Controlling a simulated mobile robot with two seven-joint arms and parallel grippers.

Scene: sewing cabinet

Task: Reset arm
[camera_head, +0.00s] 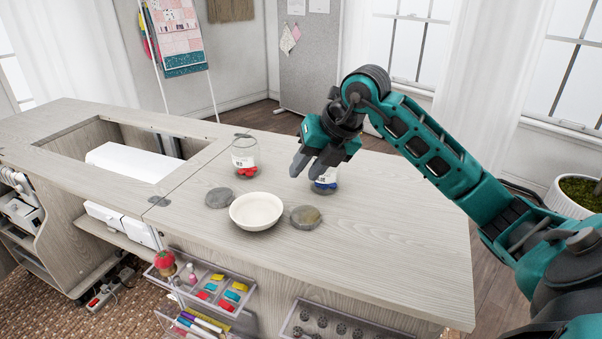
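My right arm reaches in from the right. Its gripper (308,168) is over the wooden cabinet top (400,235), with its two dark fingers apart and nothing seen between them. A glass jar with blue contents (324,185) stands just behind and beside the fingers, partly hidden by them; I cannot tell whether they touch. A clear jar with red contents (245,158) stands upright to the left. A white bowl (256,212) sits in front, between two grey round discs, one on the left (219,197) and one on the right (305,217). My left gripper is not in view.
A recessed opening with a white machine (133,161) lies at the left of the cabinet. Open drawers with sewing supplies (219,288) jut out at the front. The right part of the top is clear. A potted plant (577,197) stands at the far right.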

